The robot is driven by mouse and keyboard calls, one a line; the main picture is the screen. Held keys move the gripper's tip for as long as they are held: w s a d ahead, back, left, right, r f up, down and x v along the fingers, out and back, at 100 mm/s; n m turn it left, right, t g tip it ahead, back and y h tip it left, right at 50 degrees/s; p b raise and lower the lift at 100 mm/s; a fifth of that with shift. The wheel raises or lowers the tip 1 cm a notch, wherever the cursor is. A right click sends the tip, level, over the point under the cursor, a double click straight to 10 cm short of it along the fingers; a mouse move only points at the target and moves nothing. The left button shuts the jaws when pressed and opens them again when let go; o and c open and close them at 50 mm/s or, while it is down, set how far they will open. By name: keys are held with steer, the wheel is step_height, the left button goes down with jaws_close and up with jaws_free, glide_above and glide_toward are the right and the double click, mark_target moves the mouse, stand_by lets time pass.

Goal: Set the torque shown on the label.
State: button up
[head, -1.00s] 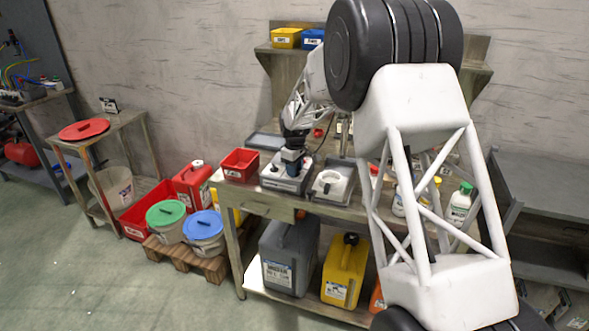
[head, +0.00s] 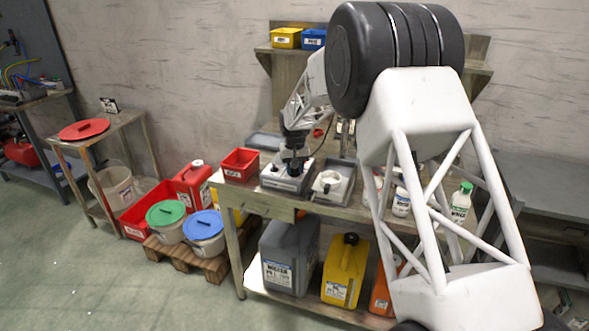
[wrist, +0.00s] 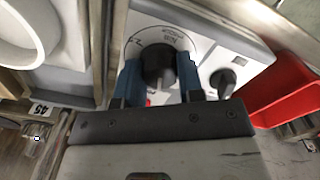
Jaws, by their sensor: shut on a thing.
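A white and grey device (head: 287,179) sits on the bench, with a dial face printed with markings (wrist: 178,38). A large black knob (wrist: 157,66) stands on the dial. My gripper (wrist: 159,77) has its blue fingers on either side of this knob and is shut on it; in the head view my gripper (head: 295,163) points down at the device. A smaller black knob (wrist: 223,80) is to the right on the same face. A small tag that looks like "45" (wrist: 40,109) shows at lower left. The dial markings are too small to read, and my gripper hides part of the dial.
A red bin (head: 240,165) stands left of the device, also in the wrist view (wrist: 285,95). A grey unit with a white round part (head: 331,184) stands close on the right. White bottles (head: 401,202) are further right. My arm hides part of the bench.

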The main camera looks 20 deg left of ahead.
steer(key=shift+r+m, duration=0.1)
steer(key=shift+m, duration=0.9)
steer(key=o, duration=0.9)
steer(key=shift+r, duration=3.85)
